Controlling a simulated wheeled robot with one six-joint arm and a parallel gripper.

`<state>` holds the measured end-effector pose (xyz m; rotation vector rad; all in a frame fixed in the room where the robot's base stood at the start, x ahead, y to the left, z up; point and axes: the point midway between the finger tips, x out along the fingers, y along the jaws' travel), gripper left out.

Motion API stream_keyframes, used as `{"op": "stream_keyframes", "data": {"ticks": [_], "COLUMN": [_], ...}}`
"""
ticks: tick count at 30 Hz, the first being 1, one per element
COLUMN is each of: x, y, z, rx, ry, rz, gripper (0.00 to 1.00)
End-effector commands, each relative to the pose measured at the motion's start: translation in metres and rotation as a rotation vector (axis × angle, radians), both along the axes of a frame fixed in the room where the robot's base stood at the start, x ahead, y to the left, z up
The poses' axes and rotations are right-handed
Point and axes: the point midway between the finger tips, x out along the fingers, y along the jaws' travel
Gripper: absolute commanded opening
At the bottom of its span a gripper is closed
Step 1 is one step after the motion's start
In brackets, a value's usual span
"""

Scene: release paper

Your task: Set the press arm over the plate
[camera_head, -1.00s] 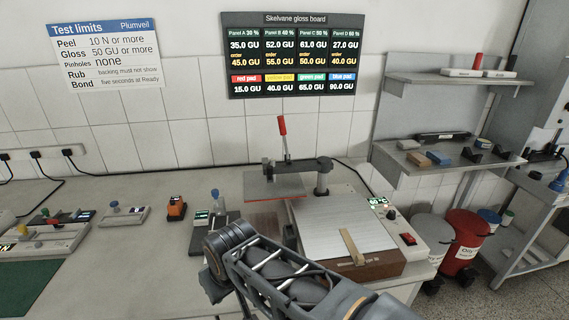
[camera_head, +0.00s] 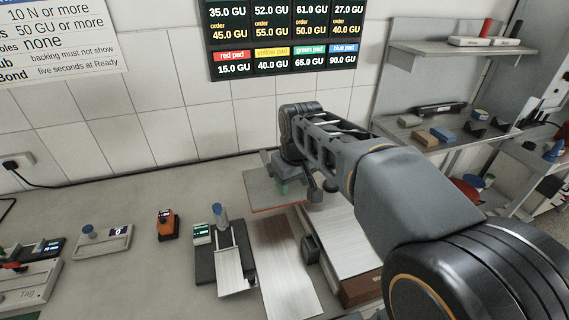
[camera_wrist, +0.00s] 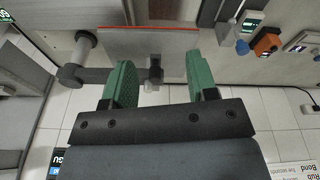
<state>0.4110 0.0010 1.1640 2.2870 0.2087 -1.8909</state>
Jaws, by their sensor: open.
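The press arm's flat upper platen (camera_head: 262,192), with a red lower edge, stands out to the left of the pale plate (camera_head: 345,240) of the press. In the wrist view the platen (camera_wrist: 170,42) shows at the top, with the dark press arm (camera_wrist: 100,76) running left to a round post (camera_wrist: 85,44). My gripper (camera_wrist: 160,84) has its green fingers apart, with the press arm's end fitting between them in the picture; contact cannot be told. In the head view my gripper (camera_head: 285,187) is over the platen. My arm hides the red-handled lever and most of the press arm.
An orange device (camera_head: 167,224) stands farther left. A shelf (camera_head: 460,54) with small items is at the right. Bare bench lies in front of the wall.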

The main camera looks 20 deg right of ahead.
Motion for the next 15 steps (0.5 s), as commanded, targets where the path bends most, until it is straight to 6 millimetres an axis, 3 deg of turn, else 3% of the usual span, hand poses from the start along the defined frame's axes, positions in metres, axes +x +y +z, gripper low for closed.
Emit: {"op": "stream_keyframes", "data": {"ticks": [1,6,10,15], "x": [0.021,0.074,0.103,0.124], "y": [-0.002,-0.006,-0.007,-0.006], "z": [0.018,0.044,0.054,0.057], "rx": [-0.006,-0.019,-0.023,-0.024], "ry": [0.026,0.102,0.145,0.179], "rz": [0.026,0.122,0.181,0.232], "gripper": [0.53,0.53,0.53,0.53]}}
